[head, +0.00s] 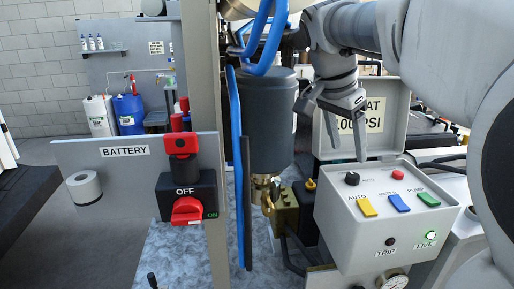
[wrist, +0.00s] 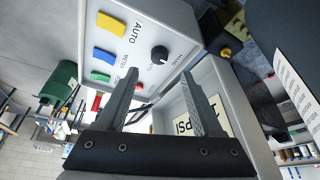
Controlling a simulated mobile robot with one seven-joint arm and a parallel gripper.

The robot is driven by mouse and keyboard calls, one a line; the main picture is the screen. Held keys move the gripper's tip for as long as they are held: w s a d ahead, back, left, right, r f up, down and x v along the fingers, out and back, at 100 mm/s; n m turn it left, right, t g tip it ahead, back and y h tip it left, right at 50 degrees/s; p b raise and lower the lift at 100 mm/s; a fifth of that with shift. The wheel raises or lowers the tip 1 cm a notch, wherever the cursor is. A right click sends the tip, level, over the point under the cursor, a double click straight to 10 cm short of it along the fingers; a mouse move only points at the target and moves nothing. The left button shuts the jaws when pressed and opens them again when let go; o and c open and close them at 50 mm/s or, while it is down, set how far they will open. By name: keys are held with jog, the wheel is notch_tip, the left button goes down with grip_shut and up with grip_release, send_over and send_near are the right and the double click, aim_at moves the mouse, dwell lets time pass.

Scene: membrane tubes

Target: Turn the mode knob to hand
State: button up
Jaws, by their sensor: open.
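The mode knob (head: 352,178) is a small black round knob on the sloped top of the grey control box (head: 375,235), at its back left. In the wrist view the knob (wrist: 160,53) lies beyond the fingertips, about midway between them. My gripper (head: 346,148) is above and behind the knob, open and empty. Its two dark fingers (wrist: 161,75) point toward the box face in the wrist view and look apart from the knob.
Yellow (head: 367,207), blue (head: 399,203) and green (head: 428,199) buttons and a red button (head: 397,174) share the panel. The raised lid (head: 390,100) stands behind my gripper. A dark cylinder (head: 270,120), brass valve (head: 284,210) and grey post (head: 205,90) stand left.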

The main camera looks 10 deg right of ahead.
aim_at(353, 175)
jog(key=x, duration=0.7)
jog(key=shift+d+f, duration=0.15)
jog(key=shift+d, duration=0.05)
jog(key=shift+c, duration=0.3)
grip_shut()
